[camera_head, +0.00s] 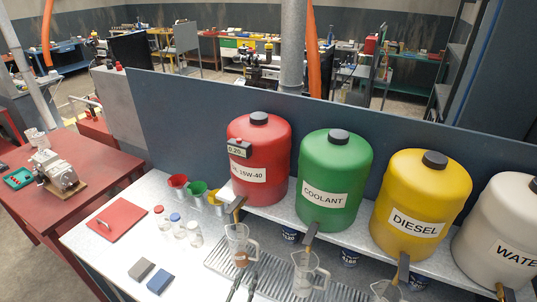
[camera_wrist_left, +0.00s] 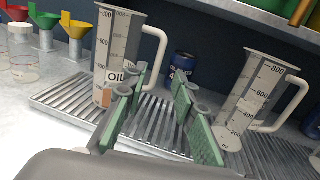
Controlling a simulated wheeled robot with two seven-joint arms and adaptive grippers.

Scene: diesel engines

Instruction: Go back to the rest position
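My left gripper (camera_head: 243,284) comes in at the bottom of the head view, in front of the oil jug (camera_head: 239,246). In the left wrist view its green-padded fingers (camera_wrist_left: 160,100) stand apart with nothing between them, so it is open and empty. The clear measuring jug marked OIL (camera_wrist_left: 118,52) stands upright on the ribbed drip tray beyond the fingers, to the left. A second measuring jug (camera_wrist_left: 244,100) stands to the right, also in the head view (camera_head: 305,272). My right gripper is in neither view.
Red (camera_head: 259,155), green (camera_head: 334,178), yellow (camera_head: 420,205) and white (camera_head: 505,235) tanks stand on a shelf behind, with taps above the drip tray (camera_head: 220,262). Funnels (camera_head: 196,192), small jars (camera_head: 178,222) and a red pad (camera_head: 119,219) lie left.

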